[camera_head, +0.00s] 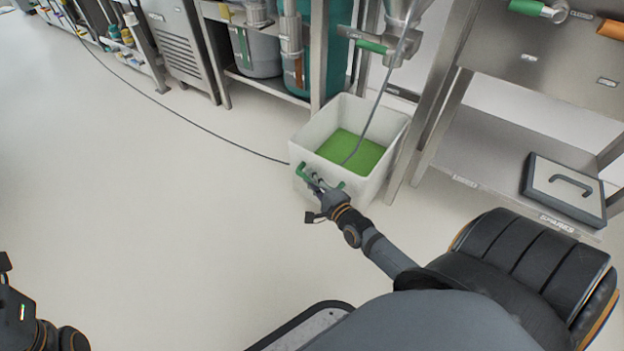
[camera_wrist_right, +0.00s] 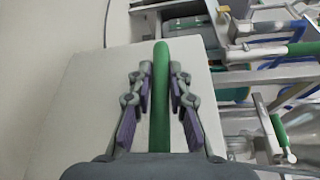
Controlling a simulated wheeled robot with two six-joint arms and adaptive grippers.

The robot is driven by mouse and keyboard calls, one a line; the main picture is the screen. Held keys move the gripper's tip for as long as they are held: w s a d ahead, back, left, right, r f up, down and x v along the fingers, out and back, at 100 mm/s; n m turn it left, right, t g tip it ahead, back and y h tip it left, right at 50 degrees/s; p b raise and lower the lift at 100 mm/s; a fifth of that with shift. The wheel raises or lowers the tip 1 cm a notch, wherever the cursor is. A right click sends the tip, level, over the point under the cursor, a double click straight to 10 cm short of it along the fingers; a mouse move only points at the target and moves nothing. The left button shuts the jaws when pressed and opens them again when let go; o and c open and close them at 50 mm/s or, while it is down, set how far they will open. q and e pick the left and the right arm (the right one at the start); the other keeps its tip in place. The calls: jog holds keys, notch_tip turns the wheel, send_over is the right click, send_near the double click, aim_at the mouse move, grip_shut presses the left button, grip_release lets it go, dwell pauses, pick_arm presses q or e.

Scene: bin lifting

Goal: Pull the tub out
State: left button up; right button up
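The tub (camera_head: 374,191) is a white square bin on the floor with green contents (camera_head: 352,152), standing between metal frames below a funnel-shaped outlet. It has a green handle on its near side, seen in the right wrist view as a green bar (camera_wrist_right: 160,110). My right gripper (camera_head: 314,182) is at this handle.
A thin grey hose (camera_head: 378,100) hangs into the tub. A dark cable (camera_head: 200,128) runs along the floor to the tub's left side. A metal leg (camera_head: 416,150) stands close on the right, with a low shelf (camera_head: 470,160) holding a grey lid (camera_head: 562,190). Floor at left is clear.

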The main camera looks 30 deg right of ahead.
jog(key=o, duration=0.3)
jog(key=shift+o, duration=0.2)
jog(key=s, duration=1.2)
jog(key=shift+r, duration=0.45)
